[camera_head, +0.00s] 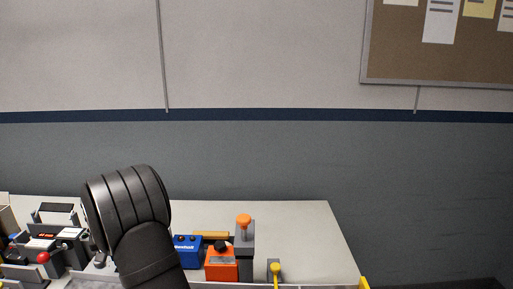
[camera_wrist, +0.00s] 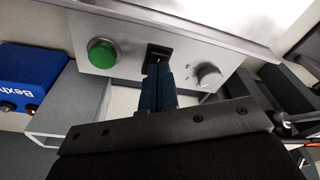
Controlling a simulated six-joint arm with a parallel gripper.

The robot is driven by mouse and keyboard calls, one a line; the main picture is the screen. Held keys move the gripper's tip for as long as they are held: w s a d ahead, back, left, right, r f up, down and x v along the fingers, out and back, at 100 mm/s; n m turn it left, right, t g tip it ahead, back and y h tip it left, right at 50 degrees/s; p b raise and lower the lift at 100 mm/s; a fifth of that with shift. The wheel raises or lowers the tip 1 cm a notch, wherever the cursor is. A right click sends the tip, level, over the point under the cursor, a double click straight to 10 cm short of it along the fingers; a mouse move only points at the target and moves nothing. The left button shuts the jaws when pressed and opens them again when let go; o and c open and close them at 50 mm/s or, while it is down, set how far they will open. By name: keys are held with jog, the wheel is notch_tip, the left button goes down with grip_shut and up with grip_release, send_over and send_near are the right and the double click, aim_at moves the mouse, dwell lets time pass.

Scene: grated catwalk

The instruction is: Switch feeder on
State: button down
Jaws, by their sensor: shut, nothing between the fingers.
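In the wrist view, a pale metal panel (camera_wrist: 130,38) carries a round green button (camera_wrist: 102,52) on the left, a black rocker switch (camera_wrist: 160,51) in the middle and a silver knob (camera_wrist: 207,75) on the right. My gripper (camera_wrist: 159,70) is shut, with its blue fingers together and empty. The fingertips are right at the lower part of the black switch and cover some of it. I cannot tell whether they touch it or which way the switch is set. In the head view my gripper is not visible.
In the wrist view a blue box (camera_wrist: 30,78) with white lettering is at the left. In the head view an orange box (camera_head: 221,264), an orange-topped post (camera_head: 244,222) and a yellow lever (camera_head: 275,268) stand on the pale table (camera_head: 310,235). The table's right part is clear.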

jog(key=shift+f, duration=0.75)
jog(key=shift+r, duration=3.55)
notch_tip(320, 180, down, 7)
jog(key=shift+r, duration=0.15)
